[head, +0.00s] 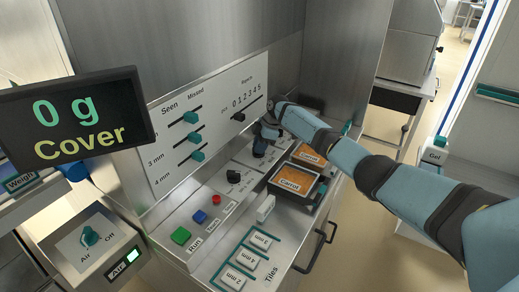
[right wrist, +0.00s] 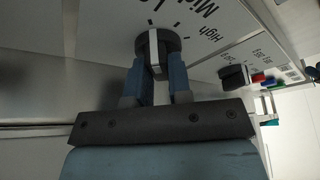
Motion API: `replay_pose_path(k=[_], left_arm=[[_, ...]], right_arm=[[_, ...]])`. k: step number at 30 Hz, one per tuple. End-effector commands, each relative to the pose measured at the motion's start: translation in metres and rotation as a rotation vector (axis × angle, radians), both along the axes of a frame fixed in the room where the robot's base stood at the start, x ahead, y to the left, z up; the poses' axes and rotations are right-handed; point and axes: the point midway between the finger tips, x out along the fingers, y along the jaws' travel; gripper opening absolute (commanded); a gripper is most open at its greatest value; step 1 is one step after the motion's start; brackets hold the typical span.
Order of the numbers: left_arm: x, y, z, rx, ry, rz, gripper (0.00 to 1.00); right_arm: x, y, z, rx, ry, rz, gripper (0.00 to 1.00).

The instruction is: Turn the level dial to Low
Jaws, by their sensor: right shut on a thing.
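The level dial (right wrist: 172,43) is a dark round knob with a raised grip bar, on a pale panel with the labels Mid, Low and High around it in the right wrist view. My right gripper (right wrist: 161,80) is shut on the dial's bar, one blue finger on each side. In the head view my right gripper (head: 262,143) reaches down to the panel from the right and hides most of the dial. I cannot tell which label the dial points to. My left gripper is not in view.
A second black knob (head: 233,177) sits nearby, with red (head: 216,199), blue (head: 199,216) and green (head: 181,236) buttons. A vertical panel with teal sliders (head: 194,137) rises behind. A display (head: 75,120) stands at left.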

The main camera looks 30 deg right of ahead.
Motion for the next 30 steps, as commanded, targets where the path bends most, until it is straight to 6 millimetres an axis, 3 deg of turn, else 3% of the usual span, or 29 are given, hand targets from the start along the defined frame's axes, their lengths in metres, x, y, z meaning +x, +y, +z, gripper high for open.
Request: replay_pose_path(k=[17,18,21,30], left_arm=[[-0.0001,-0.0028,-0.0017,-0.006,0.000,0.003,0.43],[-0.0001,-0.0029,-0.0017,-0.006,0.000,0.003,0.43],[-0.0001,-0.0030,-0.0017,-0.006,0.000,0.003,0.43],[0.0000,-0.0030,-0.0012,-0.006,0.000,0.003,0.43]], right_arm=[[-0.0005,-0.0005,-0.0009,-0.002,0.003,0.032,0.00],[-0.0005,-0.0004,-0.0010,-0.002,0.003,0.032,0.26],[-0.0004,-0.0004,-0.0009,-0.003,0.002,0.031,0.45],[-0.0001,-0.0012,0.0022,-0.001,0.000,0.030,0.45]])
